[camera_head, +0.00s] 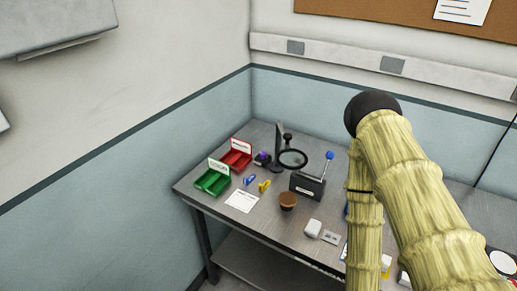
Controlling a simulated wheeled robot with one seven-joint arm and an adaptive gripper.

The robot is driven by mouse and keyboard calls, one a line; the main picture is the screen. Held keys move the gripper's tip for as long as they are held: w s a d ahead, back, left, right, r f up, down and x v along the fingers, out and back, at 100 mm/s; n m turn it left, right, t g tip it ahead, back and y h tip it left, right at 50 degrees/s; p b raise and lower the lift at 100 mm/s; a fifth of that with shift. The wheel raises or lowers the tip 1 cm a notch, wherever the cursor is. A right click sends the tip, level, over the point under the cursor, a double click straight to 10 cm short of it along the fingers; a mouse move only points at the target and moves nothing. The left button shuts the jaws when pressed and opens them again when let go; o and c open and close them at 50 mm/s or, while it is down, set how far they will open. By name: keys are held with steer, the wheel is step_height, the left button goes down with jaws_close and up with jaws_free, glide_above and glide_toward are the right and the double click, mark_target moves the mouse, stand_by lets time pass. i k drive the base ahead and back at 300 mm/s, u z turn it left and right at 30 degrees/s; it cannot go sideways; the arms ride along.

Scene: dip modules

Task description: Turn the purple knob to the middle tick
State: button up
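A small dark box with a purple knob (263,155) on it stands on the grey metal table, next to the red bin. The knob is very small here. I cannot make out its ticks or which way it points. My arm, in a ribbed straw-coloured cover, rises at the right side of the view, well to the right of the knob. My gripper is not in view.
On the table (262,225) are a red bin (235,160), a green bin (212,182), a black ring stand (292,158), a dark box with a blue-tipped lever (307,186), a brown cup (288,201) and a white card (242,201). Walls border the table's back and left.

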mark_target(263, 154)
steer(key=u, duration=1.15)
steer(key=i, duration=0.75)
steer(key=z, duration=1.05)
